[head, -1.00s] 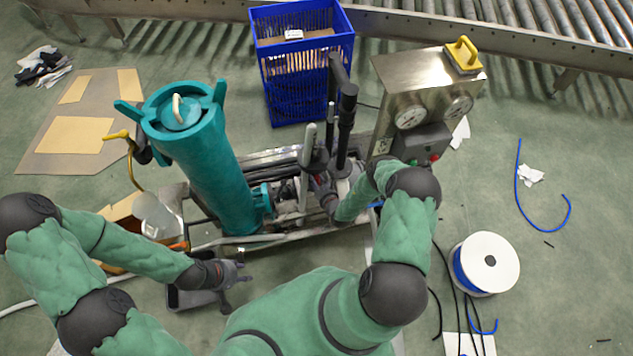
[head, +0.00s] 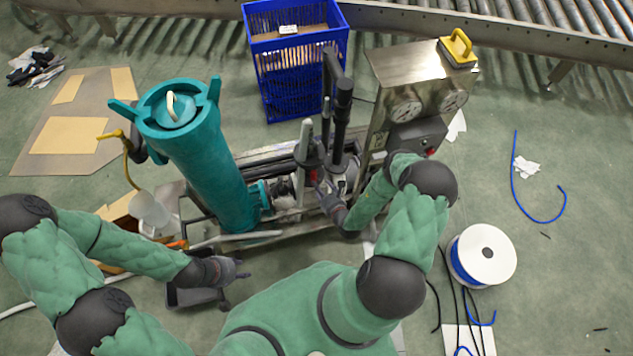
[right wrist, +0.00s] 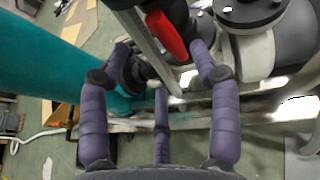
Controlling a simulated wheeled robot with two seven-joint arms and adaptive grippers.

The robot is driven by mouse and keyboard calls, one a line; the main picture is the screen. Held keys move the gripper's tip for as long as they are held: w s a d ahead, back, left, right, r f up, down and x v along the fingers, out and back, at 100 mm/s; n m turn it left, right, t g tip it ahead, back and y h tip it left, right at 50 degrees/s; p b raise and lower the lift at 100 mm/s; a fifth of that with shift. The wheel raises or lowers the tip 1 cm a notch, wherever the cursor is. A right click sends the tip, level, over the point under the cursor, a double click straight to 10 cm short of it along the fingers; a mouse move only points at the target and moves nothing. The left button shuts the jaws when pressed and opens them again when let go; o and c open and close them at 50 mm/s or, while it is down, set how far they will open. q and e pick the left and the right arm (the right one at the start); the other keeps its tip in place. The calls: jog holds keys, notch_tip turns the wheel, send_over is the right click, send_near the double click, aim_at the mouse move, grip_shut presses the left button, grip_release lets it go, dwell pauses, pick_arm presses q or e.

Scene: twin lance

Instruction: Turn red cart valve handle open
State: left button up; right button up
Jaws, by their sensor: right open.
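The red valve handle (right wrist: 166,36) shows at the top of the right wrist view, on dark valve parts beside a grey upright bar. My right gripper (right wrist: 160,62) is open, with its purple fingers spread around and just short of the handle; I cannot tell whether any finger touches it. In the head view my right gripper (head: 326,190) is low among the cart's pipes, and the handle is mostly hidden there. My left gripper (head: 236,271) hangs in front of the cart, away from the valve; its finger state is unclear.
A teal cylinder (head: 205,165) stands on the cart left of the valve. Black upright pipes (head: 342,115) rise close behind my right gripper. A metal gauge box (head: 405,85) stands to the right. A blue crate (head: 290,85) is behind. A cable spool (head: 482,255) lies on the floor.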

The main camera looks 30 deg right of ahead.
jog(key=v, duration=0.3)
jog(key=shift+s+r, duration=0.15)
jog(key=shift+s, duration=0.1)
dwell(0.4)
